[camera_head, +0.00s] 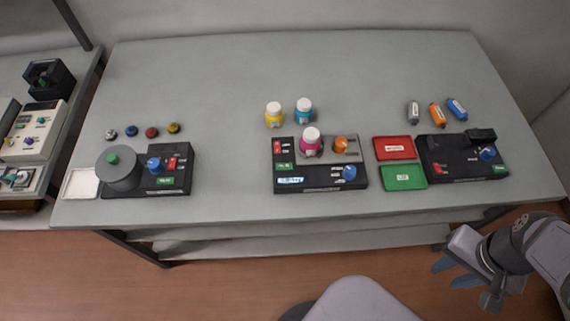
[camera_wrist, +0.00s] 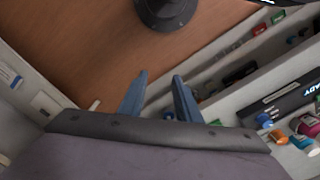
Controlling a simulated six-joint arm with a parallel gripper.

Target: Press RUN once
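Three black stations stand on the grey table. The left station (camera_head: 180,150) has a grey drum, a blue knob and a green patch. The middle station (camera_head: 322,182) has a magenta bottle, an orange part, a blue knob, a green patch (camera_head: 284,167) at its left and a lit display; the display reads READY in the wrist view (camera_wrist: 313,88). The right station (camera_head: 455,158) has a blue knob and a green patch (camera_head: 499,170). Which patch is RUN is too small to read. My gripper (camera_head: 454,273) is open and empty, off the table's front right edge, with blue fingers apart (camera_wrist: 159,95).
Yellow (camera_head: 274,115) and blue (camera_head: 304,111) bottles stand behind the middle station. Red (camera_head: 396,148) and green (camera_head: 403,177) trays lie right of it. Several small caps and three cartridges (camera_head: 436,113) lie further back. A white tray (camera_head: 81,184) is at far left.

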